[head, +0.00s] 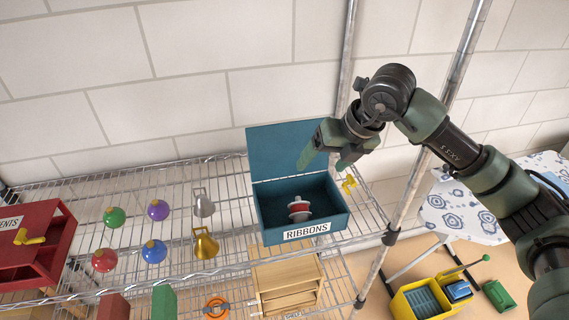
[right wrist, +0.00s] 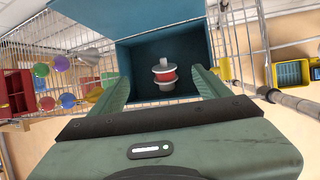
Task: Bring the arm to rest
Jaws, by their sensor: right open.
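My right arm reaches in from the right in the head view. Its gripper (head: 326,158) is open and empty, above the open teal box labelled RIBBONS (head: 284,236). Inside the box a ribbon spool (head: 299,209) with a red band stands on the floor of the box, below and apart from the fingers. In the right wrist view the two green fingers (right wrist: 160,88) are spread, with the spool (right wrist: 165,74) seen between them. The box lid (head: 275,150) stands raised at the back. My left gripper is in neither view.
The box stands on a wire shelf (head: 226,176) with metal posts. To its left are several coloured baubles (head: 153,251), a silver bell (head: 203,203), a gold bell (head: 205,243) and a red box (head: 37,255). An ironing board (head: 470,205) and yellow bin (head: 421,299) are at right.

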